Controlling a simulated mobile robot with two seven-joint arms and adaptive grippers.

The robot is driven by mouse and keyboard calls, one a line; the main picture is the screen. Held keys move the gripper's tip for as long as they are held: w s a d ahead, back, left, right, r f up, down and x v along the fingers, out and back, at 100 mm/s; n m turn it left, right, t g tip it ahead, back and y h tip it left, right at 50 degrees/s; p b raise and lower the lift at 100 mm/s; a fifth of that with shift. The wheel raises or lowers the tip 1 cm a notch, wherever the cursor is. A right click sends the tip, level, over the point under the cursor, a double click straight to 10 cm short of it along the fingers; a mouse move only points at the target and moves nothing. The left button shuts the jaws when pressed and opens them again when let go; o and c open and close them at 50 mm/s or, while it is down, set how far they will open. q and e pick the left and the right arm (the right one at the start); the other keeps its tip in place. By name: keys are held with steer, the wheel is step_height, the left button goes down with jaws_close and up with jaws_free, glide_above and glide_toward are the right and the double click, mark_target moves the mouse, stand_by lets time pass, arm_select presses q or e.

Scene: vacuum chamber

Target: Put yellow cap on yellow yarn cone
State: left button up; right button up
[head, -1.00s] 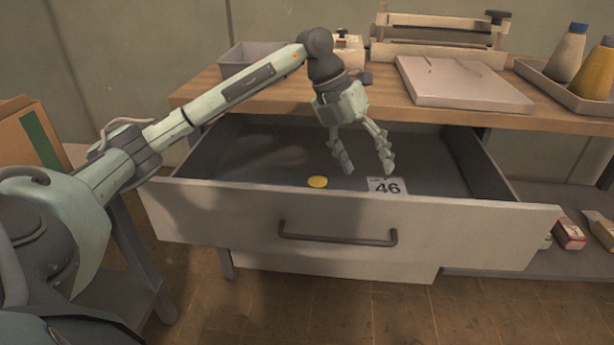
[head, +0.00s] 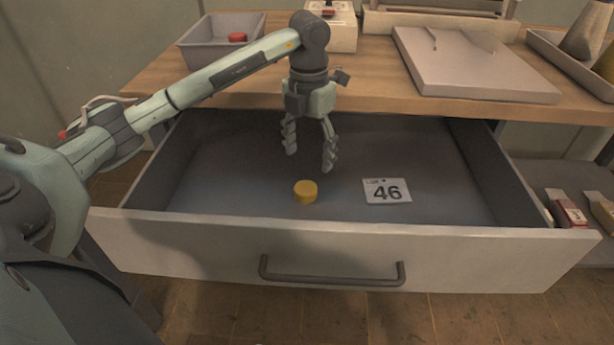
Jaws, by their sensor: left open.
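The yellow cap (head: 305,191) is a small round piece lying on the floor of the open drawer (head: 330,248), left of a white card marked 46. My left gripper (head: 309,162) points down inside the drawer space, open and empty. Its fingertips are just behind and above the cap, apart from it. At the right edge, a tray holds two cones, both cut off by the frame: a greyish-beige one (head: 583,34) and an olive-yellow one, the yellow yarn cone (head: 605,66). Their tops are out of view. My right gripper is not in view.
The drawer front with its handle (head: 331,272) stands out toward me. The card (head: 386,190) lies in the drawer. On the wooden table are a grey bin (head: 222,50) with a red cap (head: 237,37), a pale flat board (head: 474,66) and the cone tray (head: 571,62).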

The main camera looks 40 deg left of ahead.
mark_target(306, 188)
arm_select(q)
steer(key=f, duration=0.5)
steer(key=s+f, duration=0.1)
steer(key=f, duration=0.1)
steer(key=shift+d+f+p, duration=0.1)
steer(key=shift+f+p, duration=0.2)
steer(key=shift+c, duration=0.2)
steer(key=c, duration=0.9)
